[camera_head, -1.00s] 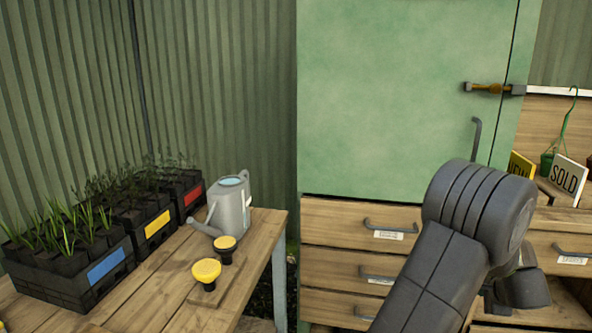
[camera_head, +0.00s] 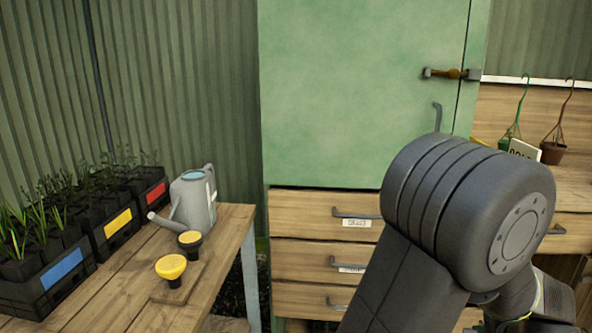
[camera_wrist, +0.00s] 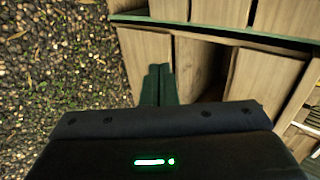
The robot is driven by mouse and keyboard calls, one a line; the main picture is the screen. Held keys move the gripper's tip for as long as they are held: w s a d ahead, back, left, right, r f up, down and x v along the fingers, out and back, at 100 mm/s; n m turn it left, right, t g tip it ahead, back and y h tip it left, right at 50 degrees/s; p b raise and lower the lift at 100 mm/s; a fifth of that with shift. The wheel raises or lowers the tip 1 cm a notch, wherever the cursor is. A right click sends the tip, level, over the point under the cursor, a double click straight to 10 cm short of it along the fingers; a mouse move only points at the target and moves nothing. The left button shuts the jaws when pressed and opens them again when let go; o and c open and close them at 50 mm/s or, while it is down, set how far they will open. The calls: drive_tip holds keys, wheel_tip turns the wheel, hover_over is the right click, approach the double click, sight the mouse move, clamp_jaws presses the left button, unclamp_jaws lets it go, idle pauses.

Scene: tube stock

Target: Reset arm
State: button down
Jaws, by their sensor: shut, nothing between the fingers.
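My gripper (camera_wrist: 159,75) shows in the wrist view with its two dark fingers together and nothing between them. It points down past wooden drawer fronts or boxes, with gravel to the left. In the head view my dark arm fills the lower right, in front of the drawers, and the gripper itself cannot be made out there.
A green cabinet (camera_head: 350,95) with a latch (camera_head: 452,73) stands above wooden drawers (camera_head: 310,260). At left, a bench (camera_head: 135,290) bears plant crates (camera_head: 45,285), a watering can (camera_head: 192,203) and two sprinkler roses (camera_head: 171,267). Hanging pots (camera_head: 555,152) are at right. Gravel (camera_wrist: 60,80) covers the ground.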

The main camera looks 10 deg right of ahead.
drive_tip(key=shift+s+a, duration=0.25)
drive_tip(key=shift+s, duration=0.85)
drive_tip(key=shift+s+a, duration=0.25)
drive_tip(key=shift+s, duration=0.8)
